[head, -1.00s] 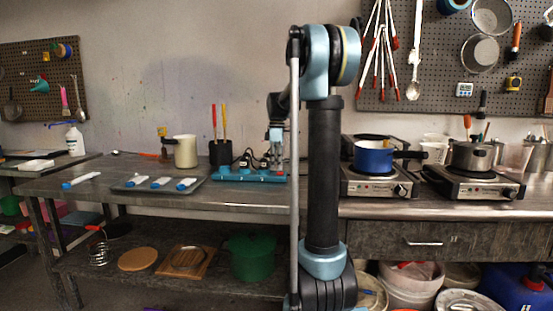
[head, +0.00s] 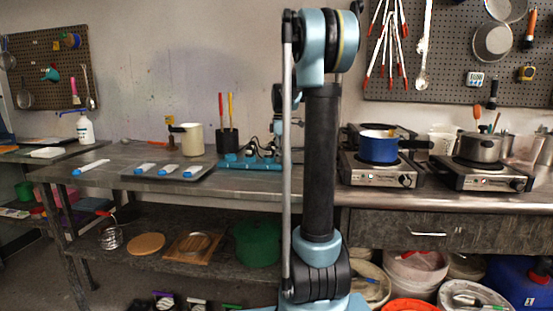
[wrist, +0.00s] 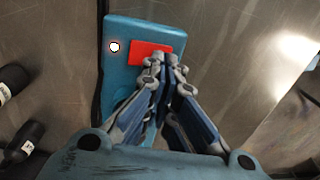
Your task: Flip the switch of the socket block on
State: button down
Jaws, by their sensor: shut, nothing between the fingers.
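The teal socket block (head: 235,163) lies on the steel worktop, its right end partly behind my arm in the head view. In the wrist view the block (wrist: 120,82) has a red rectangular switch (wrist: 140,50) near its far end and a small round lamp (wrist: 114,46) beside it, glowing white with an orange rim. My gripper (wrist: 170,62) is shut and empty. Its fingertips overlap the right part of the switch; whether they touch it is unclear.
A cup of utensils (head: 228,141), a cream pot (head: 192,140) and a tray (head: 140,172) are left of the block. A blue pot (head: 378,147) stands on a hotplate to the right.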

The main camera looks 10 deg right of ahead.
jog(key=shift+w+d, duration=0.1)
jog(key=shift+w+d+r, duration=0.2)
jog(key=shift+w+r, duration=0.05)
jog(key=shift+w, duration=0.35)
jog(key=shift+r, duration=0.1)
notch_tip(320, 180, up, 14)
jog(key=s, duration=0.1)
jog(key=shift+s+a+f, duration=0.2)
jog(key=shift+s+a, duration=0.05)
jog(key=shift+a, duration=0.05)
jog(key=shift+s, duration=0.1)
dwell(0.4)
